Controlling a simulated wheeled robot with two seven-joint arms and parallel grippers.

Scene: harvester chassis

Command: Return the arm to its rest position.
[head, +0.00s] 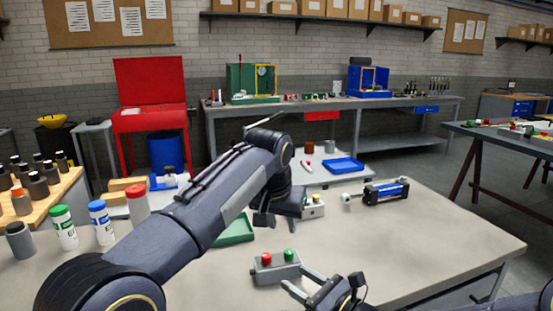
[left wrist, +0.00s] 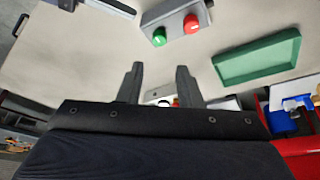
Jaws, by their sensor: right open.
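My left arm (head: 215,195) reaches across the head view from the lower left, out over the worktable (head: 430,225). My left gripper (head: 262,219) hangs over the table beyond the button box; in the left wrist view (left wrist: 161,68) its two fingers are apart with nothing held between them. My right gripper (head: 295,278) is low in the head view, fingers spread and empty, close to the right end of the grey button box (head: 276,273). I cannot tell whether it touches the box. The button box, with red and green buttons, also shows in the left wrist view (left wrist: 175,22).
A green tray (head: 236,232) lies partly behind my left arm. A pale box (head: 314,211) stands beside my left gripper. A blue-and-black cylinder (head: 386,191) lies further right. The table's right side is clear.

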